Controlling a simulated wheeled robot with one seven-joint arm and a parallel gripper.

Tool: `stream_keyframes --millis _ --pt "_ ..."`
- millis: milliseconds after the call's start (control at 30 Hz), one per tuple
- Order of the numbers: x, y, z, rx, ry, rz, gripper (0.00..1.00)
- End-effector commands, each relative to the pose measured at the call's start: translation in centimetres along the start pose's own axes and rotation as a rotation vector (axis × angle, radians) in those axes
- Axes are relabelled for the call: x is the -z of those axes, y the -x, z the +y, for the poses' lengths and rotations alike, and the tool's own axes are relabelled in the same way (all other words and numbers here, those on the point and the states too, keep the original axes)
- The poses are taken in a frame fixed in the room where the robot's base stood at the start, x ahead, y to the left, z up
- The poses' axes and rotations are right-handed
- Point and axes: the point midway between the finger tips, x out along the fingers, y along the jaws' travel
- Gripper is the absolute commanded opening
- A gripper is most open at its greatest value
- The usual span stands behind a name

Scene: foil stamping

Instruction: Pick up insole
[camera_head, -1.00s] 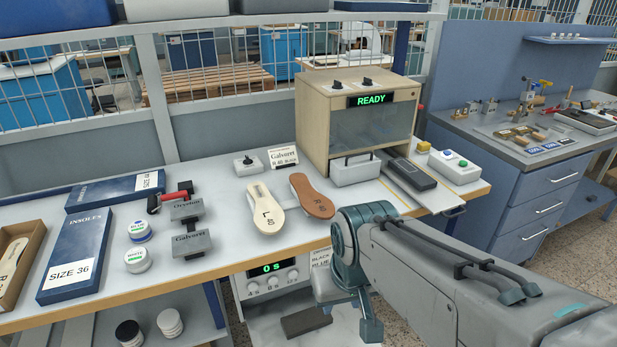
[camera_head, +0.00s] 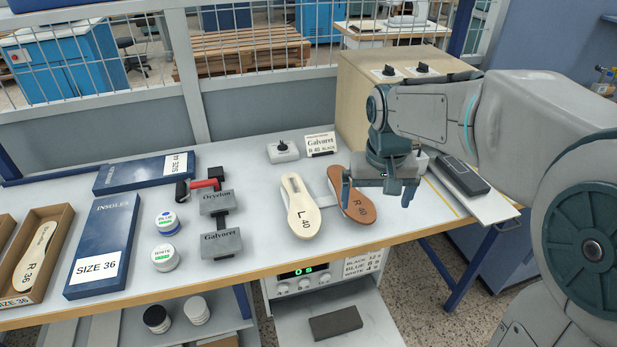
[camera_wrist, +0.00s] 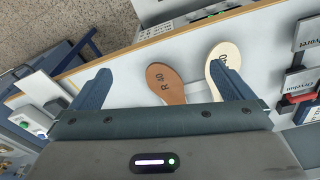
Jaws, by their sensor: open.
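A brown insole marked R 40 (camera_head: 359,207) and a cream insole marked L 40 (camera_head: 299,206) lie side by side on the light table. My gripper (camera_head: 380,195) is over the brown insole and hides part of it in the head view. In the wrist view, the brown insole (camera_wrist: 165,84) lies between my open fingers (camera_wrist: 163,88), with nothing held. The cream insole (camera_wrist: 227,62) is close by the right finger there. I cannot tell the exact height of my fingers above the table.
A label card reading Galvoret R 40 Black (camera_head: 321,144) stands behind the insoles. Stamp blocks (camera_head: 220,243), ink jars (camera_head: 166,258) and a SIZE 36 box (camera_head: 101,247) lie to the left. The wooden machine (camera_head: 350,85) stands behind my arm.

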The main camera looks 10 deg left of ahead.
Motion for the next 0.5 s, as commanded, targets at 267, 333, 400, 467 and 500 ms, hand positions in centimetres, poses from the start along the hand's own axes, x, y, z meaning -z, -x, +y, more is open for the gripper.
stream_keyframes --millis 267,333,400,467,500 --pt "8.1 -1.4 -8.7 0.018 0.109 -0.077 1.00" --pt "9.3 -2.0 -10.5 0.021 0.127 -0.090 1.00" --pt "10.2 -2.5 -11.9 0.024 0.140 -0.101 1.00" --pt "10.7 -2.9 -12.9 0.026 0.149 -0.108 1.00" --pt "10.9 -3.2 -13.4 0.027 0.152 -0.112 1.00"
